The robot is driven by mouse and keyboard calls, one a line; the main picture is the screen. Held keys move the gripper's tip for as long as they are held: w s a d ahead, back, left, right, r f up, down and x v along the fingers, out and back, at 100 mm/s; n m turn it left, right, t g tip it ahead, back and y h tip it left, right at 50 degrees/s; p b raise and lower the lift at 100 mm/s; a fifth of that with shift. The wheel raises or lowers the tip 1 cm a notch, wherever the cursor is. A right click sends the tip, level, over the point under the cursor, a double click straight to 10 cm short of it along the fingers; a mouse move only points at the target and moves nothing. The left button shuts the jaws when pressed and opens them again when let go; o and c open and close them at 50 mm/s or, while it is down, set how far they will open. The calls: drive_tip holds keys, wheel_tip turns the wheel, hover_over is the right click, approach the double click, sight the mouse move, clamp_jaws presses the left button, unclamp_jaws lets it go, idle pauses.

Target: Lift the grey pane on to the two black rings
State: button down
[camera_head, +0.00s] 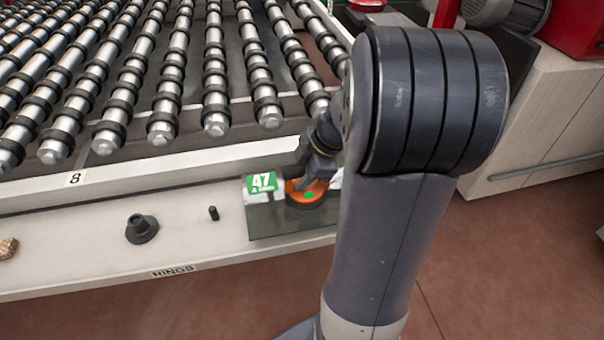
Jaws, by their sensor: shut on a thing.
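The grey pane (265,222) is on the pale ledge, partly hidden by my arm on its right. It carries a green label (262,183) marked 47. An orange round piece (294,193) with a green dot sits on the pane. My gripper (307,185) is over the pane, shut on the orange piece; my arm hides part of the grasp. I cannot tell whether the pane is touching the ledge. A black round piece with a raised middle (142,229) stands on the ledge to the left, above the word RINGS. I cannot make out two separate rings there.
A small black peg (213,213) stands between the black round piece and the pane. A bed of metal rollers with black bands (215,85) lies behind the ledge. A tan block (8,248) is at far left. A pale cabinet (540,130) stands at right.

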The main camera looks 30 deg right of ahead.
drive_tip(key=shift+f+b, duration=0.2)
drive_tip(key=shift+b, duration=0.1)
drive_tip(key=c, duration=1.1)
unclamp_jaws()
drive_tip(key=shift+o, duration=0.4)
drive_tip(key=shift+s+f, duration=0.1)
